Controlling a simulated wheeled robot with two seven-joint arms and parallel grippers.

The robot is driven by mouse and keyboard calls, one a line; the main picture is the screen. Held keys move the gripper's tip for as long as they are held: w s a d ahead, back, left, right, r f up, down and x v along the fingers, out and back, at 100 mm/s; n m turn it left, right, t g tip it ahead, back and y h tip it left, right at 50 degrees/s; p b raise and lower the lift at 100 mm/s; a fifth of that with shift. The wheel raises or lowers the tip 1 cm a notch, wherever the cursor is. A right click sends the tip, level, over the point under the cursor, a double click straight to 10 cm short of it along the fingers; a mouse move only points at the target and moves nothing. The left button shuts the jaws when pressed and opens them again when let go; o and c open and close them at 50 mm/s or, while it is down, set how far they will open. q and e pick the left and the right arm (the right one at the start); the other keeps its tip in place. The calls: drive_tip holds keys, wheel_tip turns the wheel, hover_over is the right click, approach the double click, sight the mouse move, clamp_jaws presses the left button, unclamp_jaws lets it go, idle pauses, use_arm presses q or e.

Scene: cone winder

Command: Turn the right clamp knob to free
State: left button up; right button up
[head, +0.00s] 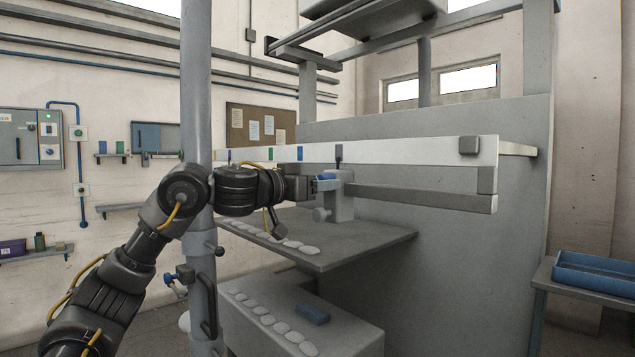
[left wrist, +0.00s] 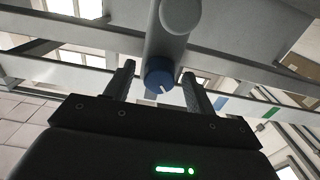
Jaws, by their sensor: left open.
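A blue clamp knob (head: 326,178) sits on a grey clamp body (head: 341,204) under the long white rail (head: 415,152), right of the post. In the left wrist view the round blue knob (left wrist: 159,75) has a pale mark on its face and sits at the end of a grey cylinder (left wrist: 172,35). My left gripper (head: 314,186) is open, with its fingers on either side of this knob. Small gaps show between knob and fingers in the left wrist view; contact cannot be told. My right gripper is not in view.
A grey post (head: 197,100) stands close behind my left arm, with another blue knob (head: 185,273) on its lower part. A grey shelf (head: 370,240) with several white discs lies below the clamp. A blue tray (head: 590,272) stands at the far right.

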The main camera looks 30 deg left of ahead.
use_arm(q)
drive_tip(key=shift+c, duration=0.2)
drive_tip(key=c, duration=0.9)
drive_tip(key=shift+c, duration=0.2)
